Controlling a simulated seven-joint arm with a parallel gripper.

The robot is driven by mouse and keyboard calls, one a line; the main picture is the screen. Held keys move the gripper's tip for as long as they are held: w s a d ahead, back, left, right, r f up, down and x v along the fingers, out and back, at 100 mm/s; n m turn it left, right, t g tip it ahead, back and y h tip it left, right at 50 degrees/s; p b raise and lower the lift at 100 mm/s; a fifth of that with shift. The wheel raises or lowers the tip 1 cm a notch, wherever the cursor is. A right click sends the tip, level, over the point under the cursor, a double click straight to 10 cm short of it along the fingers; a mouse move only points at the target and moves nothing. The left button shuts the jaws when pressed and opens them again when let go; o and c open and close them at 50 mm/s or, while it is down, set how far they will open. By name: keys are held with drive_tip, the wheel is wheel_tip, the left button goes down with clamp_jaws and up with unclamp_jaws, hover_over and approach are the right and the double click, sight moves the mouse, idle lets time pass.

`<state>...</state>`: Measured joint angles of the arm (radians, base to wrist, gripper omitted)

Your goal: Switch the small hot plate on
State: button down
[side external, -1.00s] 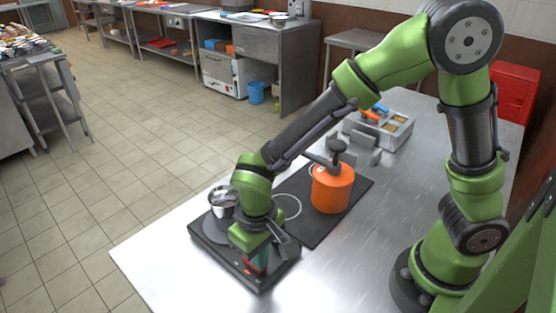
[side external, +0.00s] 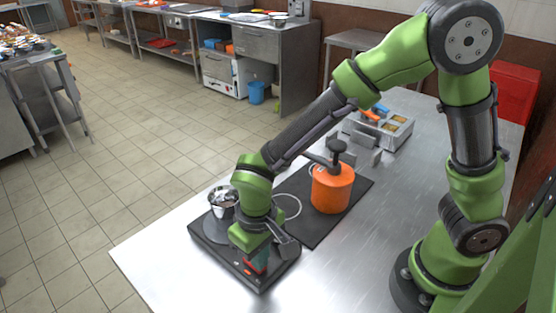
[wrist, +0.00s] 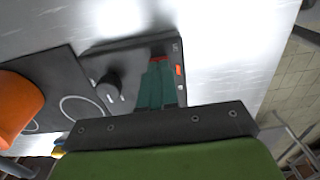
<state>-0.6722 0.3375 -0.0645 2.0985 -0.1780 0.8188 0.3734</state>
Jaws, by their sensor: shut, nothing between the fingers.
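The small black hot plate (side external: 212,249) lies near the table's front edge in the side view. A small steel pot (side external: 222,203) stands on its round plate. In the wrist view its front panel shows a black knob (wrist: 108,86) and a small orange-red switch or light (wrist: 179,70). My gripper (side external: 258,266) points down over the panel, its teal fingers shut with nothing between them. In the wrist view the fingertips (wrist: 158,61) are at a red part, just beside the orange-red one. I cannot tell whether they touch it.
A flat black hob (side external: 318,232) with ring marks lies beside the hot plate and bears an orange pot (side external: 331,190) with a black top. Behind is a metal container (side external: 396,137) with compartments. The steel table (side external: 395,200) is clear to the right.

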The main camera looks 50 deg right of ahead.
drive_tip(key=shift+f, duration=0.3)
wheel_tip(320, 180, up, 8)
drive_tip(key=shift+r, duration=0.15)
idle(0.5)
drive_tip(key=s+d+r+m+t+y, duration=0.1)
drive_tip(key=s+d+r+m+t, duration=0.1)
drive_tip(key=d+r, duration=0.3)
drive_tip(key=s+d+r+m+t+y, duration=0.1)
drive_tip(key=d+r+t, duration=0.4)
drive_tip(key=d, duration=0.7)
drive_tip(key=shift+s+r+m, duration=0.5)
drive_tip(key=shift+s+r, duration=0.3)
drive_tip(key=shift+s, duration=0.25)
